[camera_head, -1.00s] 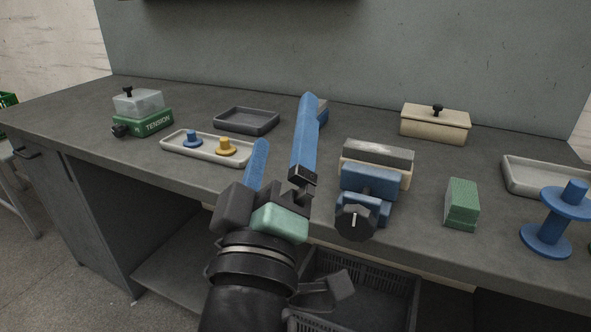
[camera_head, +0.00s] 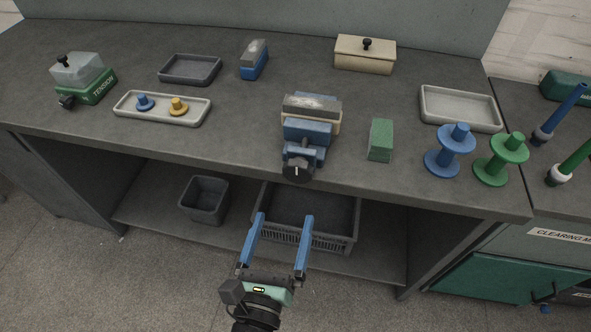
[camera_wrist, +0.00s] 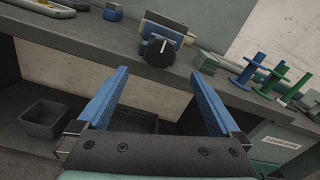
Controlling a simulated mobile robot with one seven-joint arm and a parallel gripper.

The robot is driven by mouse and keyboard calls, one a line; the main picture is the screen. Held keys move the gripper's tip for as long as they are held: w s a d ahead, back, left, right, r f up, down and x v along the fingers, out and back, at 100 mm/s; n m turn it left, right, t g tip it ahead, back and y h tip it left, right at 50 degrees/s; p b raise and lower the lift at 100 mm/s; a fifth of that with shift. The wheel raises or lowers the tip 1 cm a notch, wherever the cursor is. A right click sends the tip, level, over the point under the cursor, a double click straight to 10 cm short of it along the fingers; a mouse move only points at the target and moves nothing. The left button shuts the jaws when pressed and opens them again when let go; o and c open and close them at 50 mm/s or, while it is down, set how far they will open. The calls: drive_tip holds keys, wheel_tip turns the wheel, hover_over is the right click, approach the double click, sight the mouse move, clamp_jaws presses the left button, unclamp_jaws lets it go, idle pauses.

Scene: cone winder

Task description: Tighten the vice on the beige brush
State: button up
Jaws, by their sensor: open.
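The blue vice (camera_head: 308,131) stands at the front edge of the grey bench. The beige brush (camera_head: 336,118) with grey bristles on top sits between its jaws; I cannot tell how firmly. The vice's black knob (camera_head: 298,171) with a white mark faces forward over the edge. In the wrist view the knob (camera_wrist: 157,50) shows above and between my fingertips, with the vice (camera_wrist: 182,38) behind it. My gripper (camera_head: 284,217) is open and empty, below and in front of the knob, apart from it. Its fingers point toward the bench.
A green block (camera_head: 380,140) lies right of the vice. Blue (camera_head: 449,150) and green (camera_head: 499,158) spools stand farther right. A blue brush (camera_head: 254,60), a dark tray (camera_head: 190,69) and a beige lidded box (camera_head: 365,55) are behind. A dark crate (camera_head: 322,236) sits under the bench.

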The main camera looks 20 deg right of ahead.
sight(296, 175)
drive_tip(key=x, duration=1.1)
drive_tip(key=shift+c, duration=0.3)
drive_tip(key=c, duration=1.3)
drive_tip(key=shift+o, duration=0.2)
